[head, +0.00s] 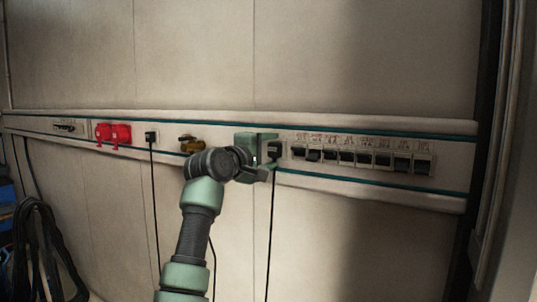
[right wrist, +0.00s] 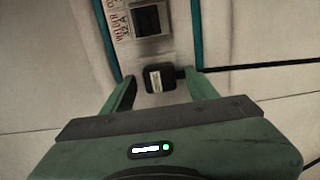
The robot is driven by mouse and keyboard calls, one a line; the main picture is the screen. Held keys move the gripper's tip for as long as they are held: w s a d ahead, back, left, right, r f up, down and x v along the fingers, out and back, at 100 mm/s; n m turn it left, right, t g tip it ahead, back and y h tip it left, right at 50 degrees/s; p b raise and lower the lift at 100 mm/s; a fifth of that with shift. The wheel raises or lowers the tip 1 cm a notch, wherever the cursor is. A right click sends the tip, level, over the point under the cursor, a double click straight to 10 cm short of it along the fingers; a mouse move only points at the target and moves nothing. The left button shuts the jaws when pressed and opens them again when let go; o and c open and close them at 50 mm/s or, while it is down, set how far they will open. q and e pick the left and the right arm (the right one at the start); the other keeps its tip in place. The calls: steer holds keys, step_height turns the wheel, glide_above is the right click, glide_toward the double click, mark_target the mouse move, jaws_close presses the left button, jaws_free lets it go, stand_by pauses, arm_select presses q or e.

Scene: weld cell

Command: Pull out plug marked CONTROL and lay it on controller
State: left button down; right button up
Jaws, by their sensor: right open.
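A black plug (head: 275,150) sits in the wall rail, with a black cable hanging straight down. In the right wrist view the plug (right wrist: 160,84) has a small pale label, too small to read. My right gripper (head: 262,151) is at the rail beside this plug. In the right wrist view my right gripper (right wrist: 159,77) is open, with one finger on each side of the plug and gaps between. Another black plug (head: 151,136) with a hanging cable is further left. I cannot tell by its label which is CONTROL. No controller can be made out. My left gripper is not in view.
A row of black switches (head: 345,156) with red lettering runs right of the plug. Red sockets (head: 113,133) and a brass-coloured fitting (head: 191,144) are on the rail to the left. Dark coiled cable (head: 40,250) hangs at lower left. The wall above is bare.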

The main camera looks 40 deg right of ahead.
jaws_close()
stand_by(0.3)
steer(key=shift+a+f, duration=0.1)
steer(key=shift+s+a+b, duration=0.1)
steer(key=shift+b, duration=0.2)
steer(key=shift+b+v, duration=1.45)
steer(key=shift+v, duration=1.35)
